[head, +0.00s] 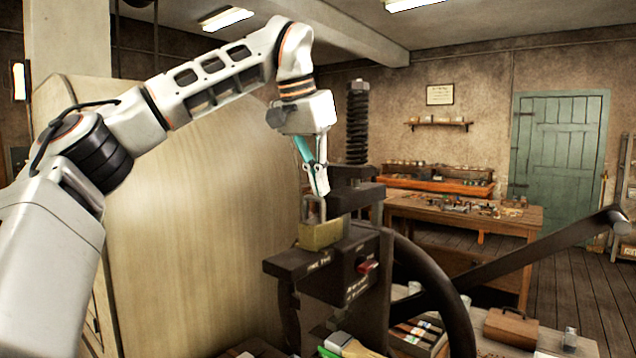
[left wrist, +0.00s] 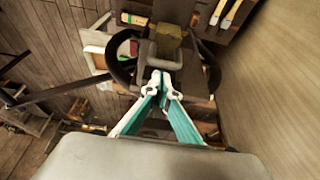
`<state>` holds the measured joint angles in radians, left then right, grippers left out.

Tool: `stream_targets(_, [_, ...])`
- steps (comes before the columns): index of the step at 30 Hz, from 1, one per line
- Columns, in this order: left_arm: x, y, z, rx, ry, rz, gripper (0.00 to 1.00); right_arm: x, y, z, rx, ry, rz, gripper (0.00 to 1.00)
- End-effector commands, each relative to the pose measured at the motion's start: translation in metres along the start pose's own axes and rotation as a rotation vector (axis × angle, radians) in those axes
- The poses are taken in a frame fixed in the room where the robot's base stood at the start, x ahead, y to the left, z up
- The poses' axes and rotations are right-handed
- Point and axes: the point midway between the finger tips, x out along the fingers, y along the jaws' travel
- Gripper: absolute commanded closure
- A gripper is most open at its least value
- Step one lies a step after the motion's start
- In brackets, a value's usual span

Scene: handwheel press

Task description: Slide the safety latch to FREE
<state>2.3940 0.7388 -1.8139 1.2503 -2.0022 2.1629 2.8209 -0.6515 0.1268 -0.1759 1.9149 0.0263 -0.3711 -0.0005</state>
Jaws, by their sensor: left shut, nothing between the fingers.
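The dark press (head: 345,285) stands in the middle of the head view. A small red knob (head: 368,267), which looks like the safety latch, sits in a slot on its front face. Pale lettering is near it, too small to read. A brass block with a grey metal loop (head: 320,236) sits on the press ledge; it also shows in the left wrist view (left wrist: 168,38). My left gripper (head: 322,192) is shut and empty, pointing down just above the loop, up and left of the red knob. In the left wrist view its tips (left wrist: 161,84) meet. My right gripper is out of view.
A black handwheel (head: 455,310) curves at the right of the press, and a long dark bar (head: 540,250) reaches out to the right. A black screw with a spring (head: 358,125) rises behind my gripper. A large pale panel (head: 190,220) stands close on the left.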

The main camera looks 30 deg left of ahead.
Motion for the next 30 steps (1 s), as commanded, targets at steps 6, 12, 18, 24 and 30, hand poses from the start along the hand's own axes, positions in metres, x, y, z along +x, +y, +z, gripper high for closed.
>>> stream_targets(6, [0.0,0.0,0.005,-0.001,-0.001,0.0,1.0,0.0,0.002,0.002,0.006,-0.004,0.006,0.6])
stream_targets(12, [0.0,0.0,0.005,-0.001,-0.001,0.0,1.0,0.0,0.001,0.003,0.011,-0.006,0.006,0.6])
stream_targets(18, [-0.003,0.0,0.015,0.0,0.002,0.0,1.0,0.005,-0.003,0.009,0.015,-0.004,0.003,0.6])
stream_targets(24, [-0.01,0.0,0.039,0.0,0.001,0.0,1.0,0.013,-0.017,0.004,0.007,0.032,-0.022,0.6])
stream_targets(30, [-0.015,0.0,0.047,-0.001,-0.003,0.001,1.0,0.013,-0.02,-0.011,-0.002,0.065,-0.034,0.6])
